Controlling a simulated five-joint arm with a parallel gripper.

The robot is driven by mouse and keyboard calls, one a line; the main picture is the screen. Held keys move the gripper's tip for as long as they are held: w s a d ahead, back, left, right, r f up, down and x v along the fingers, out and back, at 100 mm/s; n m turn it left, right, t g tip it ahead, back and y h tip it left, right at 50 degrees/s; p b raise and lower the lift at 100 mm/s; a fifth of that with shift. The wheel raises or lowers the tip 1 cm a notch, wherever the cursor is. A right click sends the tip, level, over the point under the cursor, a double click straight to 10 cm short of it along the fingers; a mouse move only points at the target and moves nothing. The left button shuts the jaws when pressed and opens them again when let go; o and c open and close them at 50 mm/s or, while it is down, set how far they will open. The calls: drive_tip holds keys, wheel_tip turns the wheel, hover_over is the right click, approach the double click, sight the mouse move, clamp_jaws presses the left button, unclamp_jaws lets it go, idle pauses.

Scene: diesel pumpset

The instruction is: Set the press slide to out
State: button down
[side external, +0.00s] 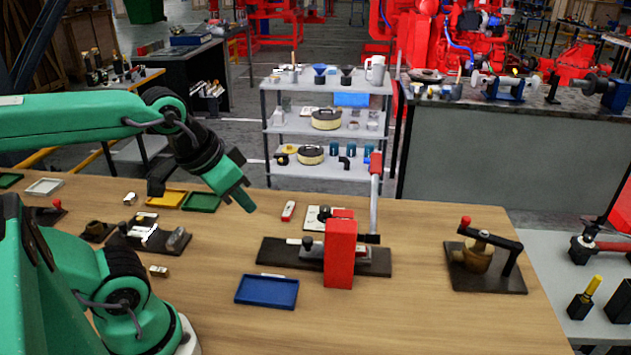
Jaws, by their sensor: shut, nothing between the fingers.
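The press is a red upright block (340,254) on a dark base plate (277,251), with a tall lever (374,200) ending in a red handle. A grey slide (312,253) with a dark knob (308,243) lies on the base plate and passes behind the red block, which hides part of it. I cannot tell the slide's exact setting from this view. My gripper (246,202) is shut and empty. It points down and to the right above the table, up and to the left of the press, apart from it.
A blue tray (267,291) lies in front of the press. A red-and-white item (288,211) and a white plate (318,216) lie behind it. A clamp-like fixture (484,262) stands to the right. Yellow (166,199) and green (201,202) trays are at the left. The front right table is clear.

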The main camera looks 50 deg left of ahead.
drive_tip(key=c, duration=1.4)
unclamp_jaws()
drive_tip(key=shift+w, duration=0.1)
drive_tip(key=shift+o, duration=1.2)
drive_tip(key=shift+w, duration=0.2)
drive_tip(key=w+a+f+m+g, duration=0.2)
drive_tip(key=w+f+m, duration=0.1)
drive_tip(key=w+f, duration=0.1)
drive_tip(key=w+a+f+m+g, duration=0.1)
drive_tip(key=w+f+m, duration=0.2)
drive_tip(key=w, duration=0.4)
drive_tip(key=w+a+f+m+g, duration=0.2)
drive_tip(key=w+f+m, duration=0.1)
drive_tip(key=w+f, duration=0.2)
drive_tip(key=shift+w+a+f+g, duration=0.25)
drive_tip(key=shift+w+a+g, duration=0.05)
drive_tip(key=shift+a, duration=0.05)
